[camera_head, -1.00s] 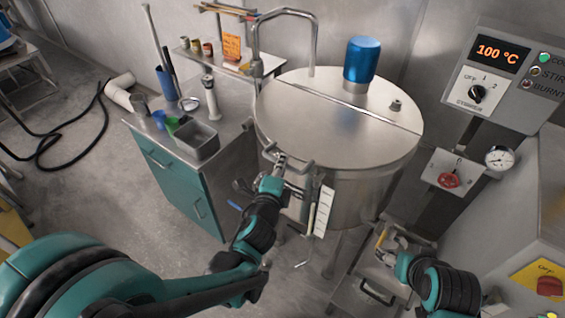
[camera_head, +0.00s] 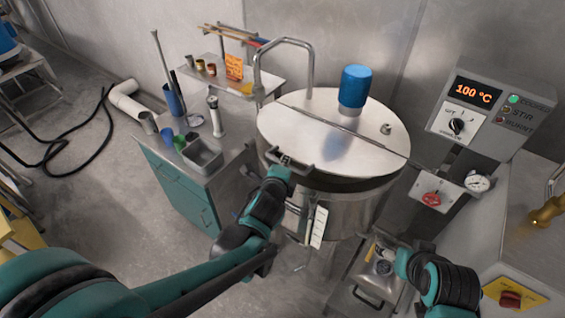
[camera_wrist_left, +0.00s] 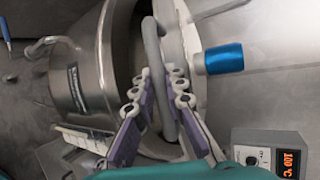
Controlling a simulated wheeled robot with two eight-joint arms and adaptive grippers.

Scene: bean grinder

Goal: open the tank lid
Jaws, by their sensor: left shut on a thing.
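The round steel tank (camera_head: 335,210) stands in the middle of the head view. Its lid (camera_head: 310,140) has a hinge line across it, and a dark gap shows between the front half and the rim, so this half is slightly raised. My left gripper (camera_head: 285,163) is shut on the lid handle (camera_head: 306,169) at the front edge. In the left wrist view the grey handle (camera_wrist_left: 153,48) passes between the fingers (camera_wrist_left: 160,95). My right gripper (camera_head: 383,250) is low, right of the tank, apart from the lid; its fingers are too small to read.
A blue motor (camera_head: 355,86) stands on the rear lid half. A bent pipe (camera_head: 283,42) rises behind the lid's left edge. A teal cabinet (camera_head: 178,190) with a sink is left.

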